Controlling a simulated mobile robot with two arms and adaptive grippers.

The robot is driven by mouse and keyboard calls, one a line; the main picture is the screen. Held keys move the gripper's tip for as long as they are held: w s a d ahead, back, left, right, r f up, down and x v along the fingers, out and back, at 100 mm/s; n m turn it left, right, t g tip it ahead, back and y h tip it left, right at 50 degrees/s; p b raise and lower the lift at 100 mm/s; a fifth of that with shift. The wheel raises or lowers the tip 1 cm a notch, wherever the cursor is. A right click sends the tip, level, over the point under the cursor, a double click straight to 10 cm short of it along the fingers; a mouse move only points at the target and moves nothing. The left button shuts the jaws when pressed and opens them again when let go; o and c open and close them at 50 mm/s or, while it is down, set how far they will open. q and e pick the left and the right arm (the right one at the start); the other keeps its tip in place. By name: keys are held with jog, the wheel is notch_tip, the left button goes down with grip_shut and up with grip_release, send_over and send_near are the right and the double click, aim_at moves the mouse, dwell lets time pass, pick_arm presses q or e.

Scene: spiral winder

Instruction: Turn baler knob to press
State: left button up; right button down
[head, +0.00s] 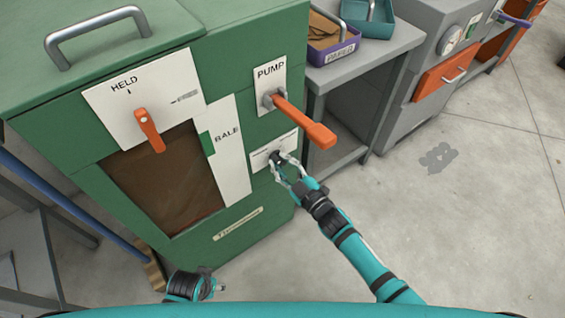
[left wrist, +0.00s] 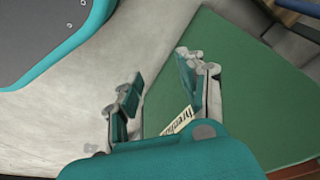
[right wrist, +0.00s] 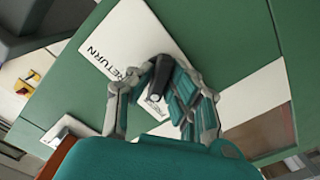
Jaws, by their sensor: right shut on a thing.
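The baler (head: 240,250) is a green cabinet at the left of the head view. Its small black knob (head: 275,157) sits on a white plate (head: 259,163) below the PUMP plate. My right gripper (head: 284,168) is shut on the knob, fingers on either side of it. My left gripper (left wrist: 160,85) is open and empty in the left wrist view, low in front of the baler.
An orange pump lever (head: 305,122) juts out just above my right gripper. An orange HELD handle (head: 149,130) is on the front above a brown window (head: 160,180). A grey table (head: 370,55) with trays stands at the right. The floor at right is clear.

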jog(key=shift+n, duration=0.8)
pick_arm(q)
jog(key=shift+w+d+r, duration=0.1)
jog(key=shift+w+r, duration=0.2)
jog(key=shift+r, duration=0.15)
pick_arm(e)
jog(key=shift+n, duration=0.4)
pick_arm(q)
jog(key=shift+s+f, duration=0.1)
jog(key=shift+s, duration=0.15)
pick_arm(e)
jog(key=c, duration=1.3)
grip_release()
pick_arm(q)
jog(key=shift+s+f, duration=0.1)
pick_arm(e)
jog(key=v, duration=1.2)
